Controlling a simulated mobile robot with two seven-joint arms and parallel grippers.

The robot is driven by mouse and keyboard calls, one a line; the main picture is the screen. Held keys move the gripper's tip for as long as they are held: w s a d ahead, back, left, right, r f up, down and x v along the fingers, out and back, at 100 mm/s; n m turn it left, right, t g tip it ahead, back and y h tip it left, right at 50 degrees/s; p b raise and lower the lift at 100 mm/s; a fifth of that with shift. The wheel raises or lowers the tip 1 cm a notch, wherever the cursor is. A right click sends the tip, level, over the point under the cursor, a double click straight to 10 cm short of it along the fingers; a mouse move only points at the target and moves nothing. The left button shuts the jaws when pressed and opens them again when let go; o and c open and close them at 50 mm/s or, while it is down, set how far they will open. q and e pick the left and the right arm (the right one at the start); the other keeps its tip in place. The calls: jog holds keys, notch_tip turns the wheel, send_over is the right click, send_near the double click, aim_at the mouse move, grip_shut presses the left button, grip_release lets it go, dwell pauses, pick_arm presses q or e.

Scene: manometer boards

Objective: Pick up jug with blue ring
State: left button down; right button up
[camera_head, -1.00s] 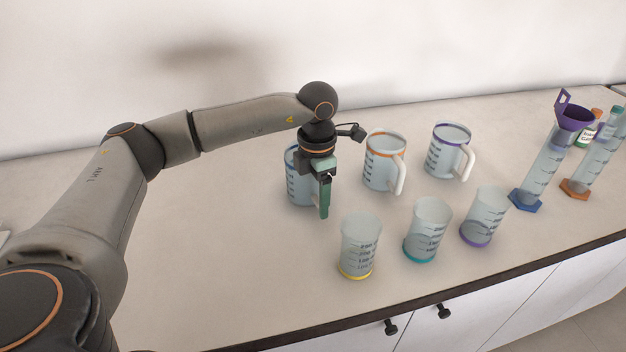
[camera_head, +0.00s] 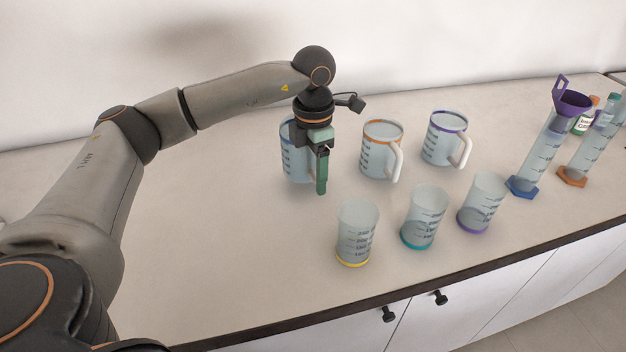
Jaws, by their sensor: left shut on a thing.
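The jug with the blue ring (camera_head: 288,158) is clear with dark scale marks, upright at the left end of the row of jugs. My left gripper (camera_head: 322,175) points down at its right side and is shut on it, around where its handle would be. The gripper hides the handle and the jug's right part. The jug seems to be slightly above the counter. My right gripper is not in view.
A jug with an orange ring (camera_head: 379,153) stands close to the right, then one with a purple ring (camera_head: 441,140). Three beakers (camera_head: 357,230) stand in front. Measuring cylinders (camera_head: 540,155) and a purple funnel (camera_head: 572,101) are at right. The counter (camera_head: 220,220) is clear at left.

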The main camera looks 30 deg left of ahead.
pick_arm(q)
jog(key=d+r+b, duration=0.1)
jog(key=d+r, duration=0.8)
jog(key=d, duration=0.4)
jog(key=shift+s+d+r, duration=0.35)
jog(key=shift+d+r, duration=0.05)
